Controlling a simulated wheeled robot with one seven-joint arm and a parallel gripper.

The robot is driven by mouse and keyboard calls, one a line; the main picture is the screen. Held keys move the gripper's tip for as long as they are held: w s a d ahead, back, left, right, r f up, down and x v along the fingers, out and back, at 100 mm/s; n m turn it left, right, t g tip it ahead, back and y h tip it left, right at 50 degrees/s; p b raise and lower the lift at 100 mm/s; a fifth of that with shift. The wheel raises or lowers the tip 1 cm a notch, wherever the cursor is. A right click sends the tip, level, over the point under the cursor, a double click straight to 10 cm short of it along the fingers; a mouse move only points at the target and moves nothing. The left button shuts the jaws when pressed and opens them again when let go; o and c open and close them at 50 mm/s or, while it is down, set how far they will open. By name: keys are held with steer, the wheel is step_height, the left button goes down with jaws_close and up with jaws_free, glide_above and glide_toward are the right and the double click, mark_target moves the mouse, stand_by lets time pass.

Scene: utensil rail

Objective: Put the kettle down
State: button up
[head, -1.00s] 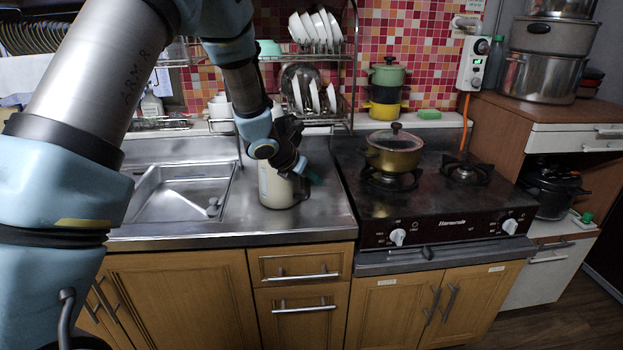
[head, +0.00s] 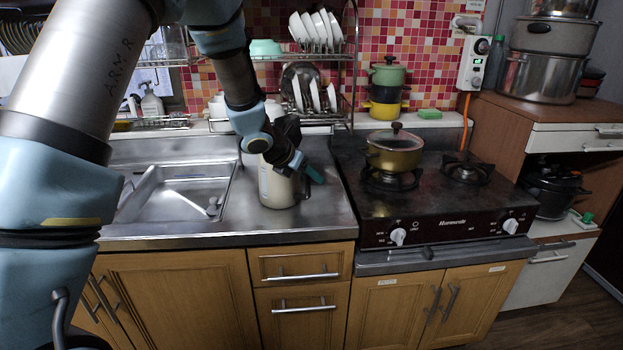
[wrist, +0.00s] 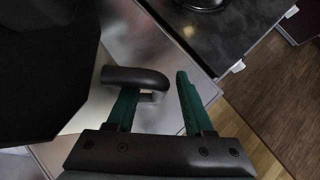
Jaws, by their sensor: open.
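The cream kettle (head: 276,190) stands upright on the steel counter, between the sink and the stove. Its dark handle (wrist: 138,77) shows in the wrist view, at the left finger. My gripper (head: 312,174) is at the kettle's right side, by the handle. In the wrist view the green fingers of my gripper (wrist: 156,102) are spread apart, with the handle's end reaching into the space near the left finger. The gripper and wrist hide the kettle's top in the head view.
The gas stove (head: 440,200) with a lidded gold pot (head: 394,158) is to the right. The sink (head: 180,194) is to the left. A dish rack (head: 318,75) with plates stands behind. Bare counter (head: 325,212) lies in front and right of the kettle.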

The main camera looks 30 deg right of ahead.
steer(key=v, duration=1)
steer(key=shift+a, duration=0.15)
steer(key=s+a+f+m+y, duration=0.1)
steer(key=s+a+m+y, duration=0.1)
steer(key=a+m, duration=0.5)
steer(key=s+a+f+m+g+y, duration=0.1)
steer(key=s+a+m+y, duration=0.2)
steer(key=a+m, duration=0.5)
steer(key=s+a+f+m+y, duration=0.1)
steer(key=s+a+m+y, duration=0.2)
steer(key=a, duration=1.9)
steer(key=m, duration=0.5)
steer(key=shift+f, duration=0.25)
